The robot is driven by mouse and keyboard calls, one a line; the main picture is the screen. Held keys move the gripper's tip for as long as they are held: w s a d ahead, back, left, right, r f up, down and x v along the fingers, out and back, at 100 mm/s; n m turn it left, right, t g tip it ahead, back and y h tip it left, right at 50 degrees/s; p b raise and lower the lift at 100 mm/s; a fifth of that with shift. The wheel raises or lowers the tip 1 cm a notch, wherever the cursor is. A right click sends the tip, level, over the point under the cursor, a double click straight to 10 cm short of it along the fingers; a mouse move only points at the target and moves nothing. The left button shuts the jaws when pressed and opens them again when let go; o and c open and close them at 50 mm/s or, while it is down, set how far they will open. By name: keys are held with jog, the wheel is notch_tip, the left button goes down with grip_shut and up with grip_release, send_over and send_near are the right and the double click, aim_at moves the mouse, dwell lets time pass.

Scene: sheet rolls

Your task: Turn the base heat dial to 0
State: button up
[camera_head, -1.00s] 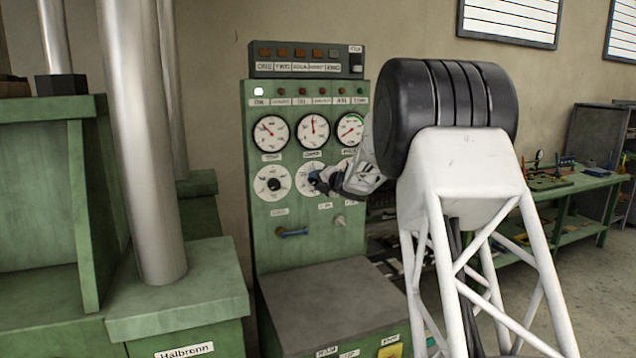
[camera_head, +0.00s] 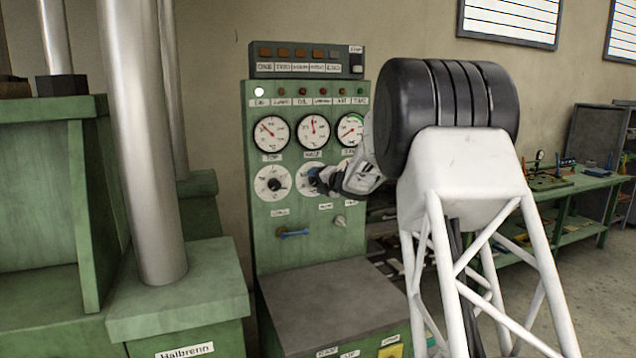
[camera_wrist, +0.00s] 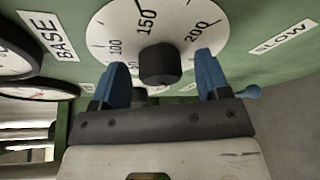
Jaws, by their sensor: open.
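A white dial (camera_wrist: 152,28) with a dark round knob (camera_wrist: 159,64) fills the top of the wrist view. Its scale shows 100, 150 and 200, and a "BASE" label (camera_wrist: 60,38) sits to its left. No pointer mark on the knob is clear. My gripper (camera_wrist: 162,66) is open, its blue fingers on either side of the knob with gaps showing. In the head view my gripper (camera_head: 318,180) is at the middle dial (camera_head: 304,176) of the green panel's lower row and covers part of it. The right dial of that row is mostly hidden behind my wrist.
Above the dials are three round gauges (camera_head: 314,131). A left dial (camera_head: 272,183) is beside the middle one. Below are a blue handle (camera_head: 293,233) and a small pale knob (camera_head: 340,221). A grey-topped box (camera_head: 325,300) juts out under the panel.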

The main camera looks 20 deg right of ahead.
jog(key=shift+s+d, duration=0.1)
jog(key=shift+s, duration=0.05)
jog(key=v, duration=0.7)
jog(key=shift+s, duration=0.2)
jog(key=shift+d, duration=0.1)
jog(key=shift+r, duration=0.1)
dwell(0.4)
